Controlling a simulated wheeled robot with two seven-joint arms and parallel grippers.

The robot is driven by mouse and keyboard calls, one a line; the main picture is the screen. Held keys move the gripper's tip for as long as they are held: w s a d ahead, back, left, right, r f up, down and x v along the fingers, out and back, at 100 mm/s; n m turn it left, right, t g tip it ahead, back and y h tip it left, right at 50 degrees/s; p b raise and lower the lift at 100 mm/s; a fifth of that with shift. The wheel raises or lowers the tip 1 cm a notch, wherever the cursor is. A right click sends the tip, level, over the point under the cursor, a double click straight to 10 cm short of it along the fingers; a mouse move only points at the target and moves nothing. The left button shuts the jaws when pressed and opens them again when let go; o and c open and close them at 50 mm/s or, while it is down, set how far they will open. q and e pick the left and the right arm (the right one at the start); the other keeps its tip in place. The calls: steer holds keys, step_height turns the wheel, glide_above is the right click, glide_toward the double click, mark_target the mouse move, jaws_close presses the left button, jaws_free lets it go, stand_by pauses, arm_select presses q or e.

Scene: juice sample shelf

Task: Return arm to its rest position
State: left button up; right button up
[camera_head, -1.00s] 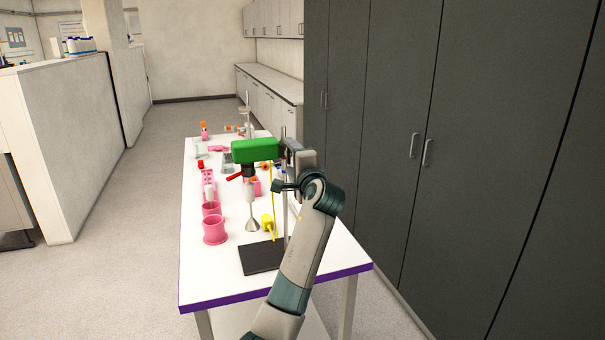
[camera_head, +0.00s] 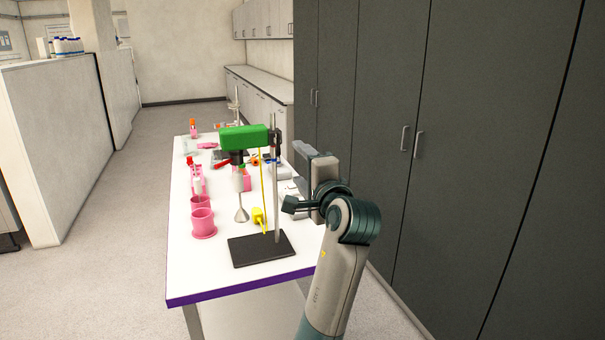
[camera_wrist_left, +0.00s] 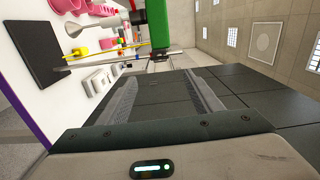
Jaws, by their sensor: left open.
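My left arm (camera_head: 340,275) rises from the lower right of the head view, bent at the wrist. My left gripper (camera_head: 312,158) is raised beside the table's right side, clear of the stand and pointing away from me. In the left wrist view its two fingers (camera_wrist_left: 160,80) are spread apart with nothing between them. Behind them are the dark cabinet doors. My right gripper is in neither view.
A white table (camera_head: 195,265) holds a stirrer with a green head (camera_head: 243,138) on a black-based stand (camera_head: 262,247), close left of my gripper. Pink cups (camera_head: 203,222) stand left of it. Dark cabinets (camera_head: 470,170) line the right. Floor on the left is open.

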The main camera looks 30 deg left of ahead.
arm_select(q)
steer(key=shift+s+d, duration=0.35)
stand_by(0.3)
